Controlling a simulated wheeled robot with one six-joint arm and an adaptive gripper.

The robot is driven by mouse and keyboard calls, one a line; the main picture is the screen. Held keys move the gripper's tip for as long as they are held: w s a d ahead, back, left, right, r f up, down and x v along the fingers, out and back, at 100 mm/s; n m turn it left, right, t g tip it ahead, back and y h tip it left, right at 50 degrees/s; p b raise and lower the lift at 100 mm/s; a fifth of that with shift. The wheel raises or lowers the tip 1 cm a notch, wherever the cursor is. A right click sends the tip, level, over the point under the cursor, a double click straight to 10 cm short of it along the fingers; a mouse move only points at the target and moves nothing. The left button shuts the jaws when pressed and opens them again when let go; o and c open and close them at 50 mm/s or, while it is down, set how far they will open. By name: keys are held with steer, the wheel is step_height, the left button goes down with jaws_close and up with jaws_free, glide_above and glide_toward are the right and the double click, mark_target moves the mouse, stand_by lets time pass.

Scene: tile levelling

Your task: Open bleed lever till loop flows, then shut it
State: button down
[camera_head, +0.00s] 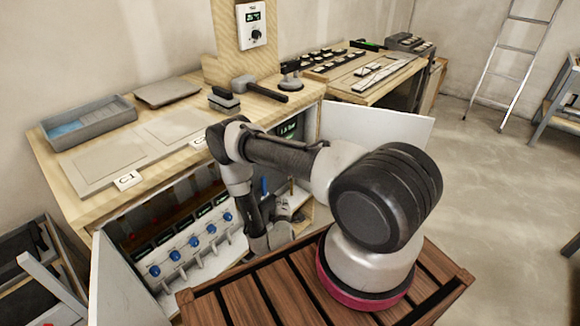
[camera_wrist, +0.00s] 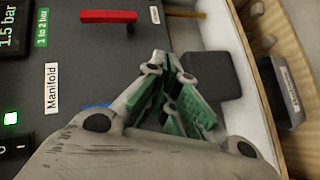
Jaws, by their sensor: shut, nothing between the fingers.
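In the wrist view my gripper (camera_wrist: 178,75) is shut and empty, its green-padded fingers together in front of a dark panel. A red lever (camera_wrist: 108,16) lies sideways on the panel at the top, apart from the fingers. A blue piece (camera_wrist: 96,106) shows left of my gripper, partly hidden behind it. I cannot tell which of these is the bleed lever. A display (camera_wrist: 10,24) reads 1.5 bar beside a green "1 to 2 bar" label (camera_wrist: 42,27). A green light (camera_wrist: 11,118) is lit above a switch (camera_wrist: 14,145). In the head view my arm hides much of the panel.
The open cabinet holds a white manifold with several blue knobs (camera_head: 196,242). Its doors stand open, left (camera_head: 120,285) and right (camera_head: 375,128). A grey tray (camera_head: 88,122), a mallet (camera_head: 255,88) and a thermostat (camera_head: 251,25) are above. A dark block (camera_wrist: 208,75) stands behind my fingers.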

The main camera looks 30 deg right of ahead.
step_height(320, 180, up, 7)
steer(key=w+n+t+h, duration=0.1)
steer(key=n+t, duration=0.2)
steer(key=shift+w, duration=0.2)
steer(key=s+d+x, duration=0.1)
steer(key=d+x, duration=0.1)
steer(key=x, duration=1)
steer(key=shift+w+d+r, duration=0.15)
steer(key=shift+w+d, duration=0.15)
steer(key=shift+d, duration=0.15)
steer(key=shift+d+r, duration=0.1)
